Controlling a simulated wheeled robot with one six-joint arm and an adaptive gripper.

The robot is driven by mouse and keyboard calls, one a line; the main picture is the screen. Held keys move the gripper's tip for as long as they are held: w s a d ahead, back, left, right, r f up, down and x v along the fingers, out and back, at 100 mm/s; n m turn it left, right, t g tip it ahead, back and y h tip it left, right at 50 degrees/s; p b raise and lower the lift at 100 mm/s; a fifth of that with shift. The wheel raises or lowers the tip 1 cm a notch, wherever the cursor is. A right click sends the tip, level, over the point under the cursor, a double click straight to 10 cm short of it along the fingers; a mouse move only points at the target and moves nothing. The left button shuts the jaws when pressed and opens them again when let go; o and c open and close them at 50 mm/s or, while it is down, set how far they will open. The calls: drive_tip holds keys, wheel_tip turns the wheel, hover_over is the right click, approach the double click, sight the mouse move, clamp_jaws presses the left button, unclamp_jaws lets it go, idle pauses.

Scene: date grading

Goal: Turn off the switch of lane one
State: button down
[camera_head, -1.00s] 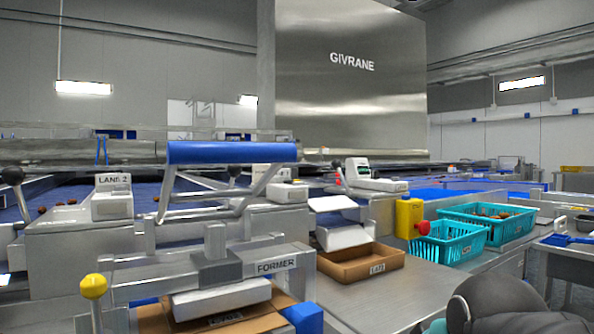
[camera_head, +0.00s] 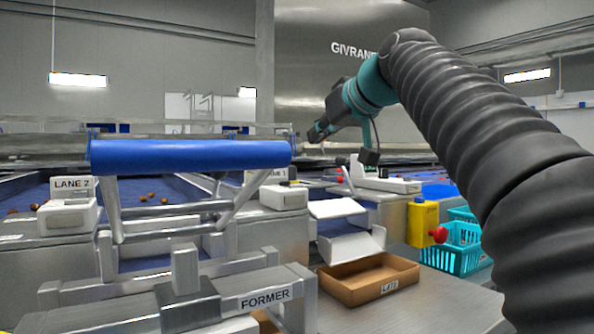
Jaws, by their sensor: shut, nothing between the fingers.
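My arm comes in from the right, and my gripper (camera_head: 318,132) is shut and empty, raised in front of the steel housing and pointing down to the left. A white box (camera_head: 68,217) on the left bears a LANE 2 sign (camera_head: 73,184). A second white box (camera_head: 284,196) stands at the centre, below and left of my gripper. A third white unit (camera_head: 386,184) with a red part is below and right of my gripper.
A blue roller (camera_head: 190,155) on a metal frame crosses the left front. The FORMER station (camera_head: 264,299) is below it. A cardboard tray (camera_head: 368,281) sits on the steel counter. A yellow box with a red button (camera_head: 422,222) and teal baskets (camera_head: 458,252) stand at the right.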

drive_tip(key=shift+w+a, duration=0.1)
idle(0.3)
hover_over(295, 188)
drive_tip(key=f, duration=0.4)
drive_tip(key=shift+w+a+f, duration=0.2)
drive_tip(key=shift+a, duration=0.05)
drive_tip(key=shift+s+d+f, duration=0.2)
drive_tip(key=shift+s+f, duration=0.05)
drive_tip(key=shift+f, duration=1.4)
drive_tip(key=shift+b, duration=0.3)
drive_tip(key=f+b, duration=0.1)
drive_tip(key=b, duration=0.2)
drive_tip(key=shift+s+d+f+t+y, duration=0.1)
drive_tip(key=shift+s+f+t+y, duration=0.1)
drive_tip(key=shift+t+y, duration=0.1)
drive_tip(key=shift+r, duration=0.45)
